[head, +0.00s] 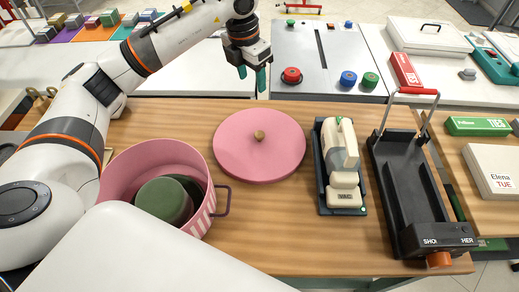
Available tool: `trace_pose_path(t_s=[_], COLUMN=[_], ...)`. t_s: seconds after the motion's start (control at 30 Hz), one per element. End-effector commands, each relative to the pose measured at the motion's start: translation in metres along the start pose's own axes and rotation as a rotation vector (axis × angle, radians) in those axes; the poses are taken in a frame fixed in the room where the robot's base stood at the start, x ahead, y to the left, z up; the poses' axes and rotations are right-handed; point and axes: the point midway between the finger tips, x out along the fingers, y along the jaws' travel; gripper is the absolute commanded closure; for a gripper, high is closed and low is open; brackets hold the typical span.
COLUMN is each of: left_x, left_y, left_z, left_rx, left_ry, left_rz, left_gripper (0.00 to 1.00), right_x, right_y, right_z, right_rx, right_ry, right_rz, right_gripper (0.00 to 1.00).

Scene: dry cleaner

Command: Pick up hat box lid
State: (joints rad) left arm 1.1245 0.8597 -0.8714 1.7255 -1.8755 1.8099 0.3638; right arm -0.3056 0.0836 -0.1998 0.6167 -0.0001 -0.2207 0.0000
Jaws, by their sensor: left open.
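The hat box lid (272,158) is a round pink disc with a small brown knob (259,135). It lies flat on the wooden table, in the middle of the head view. The pink hat box (133,161) stands open to its left, with a striped side and a purple handle. A dark green round thing (166,200) sits inside it. My left gripper (253,79) is open and empty, with teal fingertips pointing down. It is beyond the table's far edge in the picture, above and apart from the lid. My right gripper is not in view.
A cream device marked VAC (343,197) stands in a dark tray right of the lid. A black shoe-machine tray (408,190) with a raised handle is further right. Bare table (265,225) lies in front of the lid. White counters with coloured knobs (291,76) are behind.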

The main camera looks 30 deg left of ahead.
Motion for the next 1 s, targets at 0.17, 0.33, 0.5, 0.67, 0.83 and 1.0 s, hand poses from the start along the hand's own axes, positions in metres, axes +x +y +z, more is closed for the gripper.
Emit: trace_pose_path(t_s=[0.17,0.33,0.5,0.67,0.83,1.0], left_x=[0.068,0.091,0.103,0.13,0.154,0.165], left_y=[0.0,0.0,0.0,0.001,0.001,0.001], left_z=[0.01,0.014,0.014,0.015,0.014,0.014], left_rx=[0.0,0.0,-0.001,-0.001,0.0,0.0], left_ry=[0.0,0.001,-0.002,-0.006,-0.002,-0.002], left_rz=[0.0,0.0,0.001,0.002,0.002,0.001], left_gripper=[0.46,0.46,0.46,0.46,0.46,0.46], right_x=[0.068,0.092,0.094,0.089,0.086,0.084], right_y=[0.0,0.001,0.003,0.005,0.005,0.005], right_z=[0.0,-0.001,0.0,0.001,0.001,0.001], right_rx=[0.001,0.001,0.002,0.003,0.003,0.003], right_ry=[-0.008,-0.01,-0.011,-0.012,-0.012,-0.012], right_rz=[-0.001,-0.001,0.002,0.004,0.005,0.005], right_gripper=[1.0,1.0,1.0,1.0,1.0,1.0])
